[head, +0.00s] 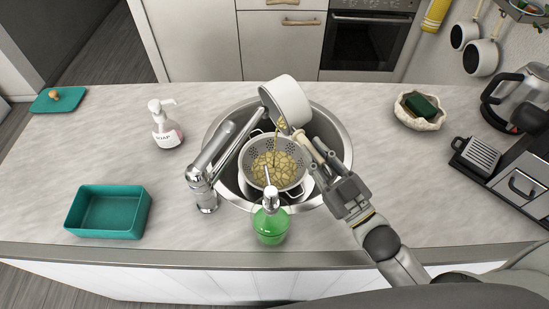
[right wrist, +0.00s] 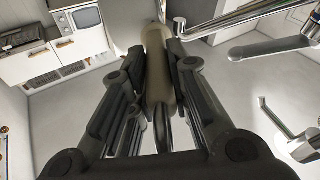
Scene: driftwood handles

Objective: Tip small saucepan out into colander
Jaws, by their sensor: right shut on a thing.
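The small saucepan (head: 287,101) is white and tilted steeply over the sink, its mouth down toward the colander. A yellowish stream falls from it. The colander (head: 291,150) is grey with holes and sits in the round sink, holding many pale yellow pieces. My right gripper (head: 324,168) is shut on the saucepan's light wooden handle (head: 307,147), to the right of the colander. In the right wrist view the handle (right wrist: 158,75) lies between the fingers; the pan itself is not clear there. My left gripper is not in view.
The faucet (head: 206,175) reaches over the sink (head: 341,135) from the left. A green bottle (head: 270,222) stands in front of the colander, a soap bottle (head: 165,128) at left. A teal box (head: 108,211) is front left; a sponge dish (head: 419,111) is right. The counter between box and faucet is clear.

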